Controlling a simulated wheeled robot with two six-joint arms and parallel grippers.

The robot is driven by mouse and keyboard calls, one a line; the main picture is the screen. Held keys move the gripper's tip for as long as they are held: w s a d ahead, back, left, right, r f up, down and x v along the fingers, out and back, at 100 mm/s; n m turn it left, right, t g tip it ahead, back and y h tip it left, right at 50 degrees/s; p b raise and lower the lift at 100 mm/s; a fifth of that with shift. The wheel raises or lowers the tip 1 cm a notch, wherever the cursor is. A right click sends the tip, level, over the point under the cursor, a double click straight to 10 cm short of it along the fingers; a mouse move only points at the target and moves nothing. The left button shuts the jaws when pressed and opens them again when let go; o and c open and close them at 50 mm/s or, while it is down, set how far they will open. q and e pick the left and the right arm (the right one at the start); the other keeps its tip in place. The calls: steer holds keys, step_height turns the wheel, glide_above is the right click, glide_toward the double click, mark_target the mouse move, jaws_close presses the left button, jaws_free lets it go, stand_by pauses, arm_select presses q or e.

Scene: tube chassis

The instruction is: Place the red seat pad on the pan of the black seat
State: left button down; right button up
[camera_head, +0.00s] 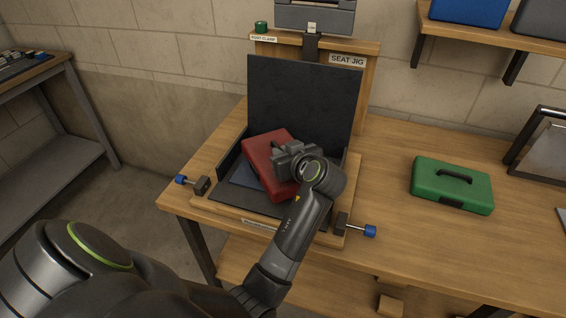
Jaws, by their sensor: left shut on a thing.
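The black seat stands in the wooden seat jig on the bench, with its upright back (300,108) at the rear and its flat pan (287,209) in front. The red seat pad (264,150) is over the left and middle part of the pan, turned at an angle to it. My left gripper (284,152) is shut on the red pad near its right side. The gripper and wrist hide the pad's right side and part of the pan. I cannot tell whether the pad touches the pan. My right gripper is not in view.
A blue-grey patch (244,176) shows on the pan beside the pad. Blue-knobbed clamps (192,183) and (357,228) flank the jig front. A green case (452,186) lies on the bench at the right, with bare bench between. Grey clamp equipment (314,18) is above the seat back.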

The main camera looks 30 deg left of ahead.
arm_select(q)
step_height(320, 180, down, 3)
steer(key=shift+f, duration=0.2)
steer(key=c, duration=1.5)
jaws_free()
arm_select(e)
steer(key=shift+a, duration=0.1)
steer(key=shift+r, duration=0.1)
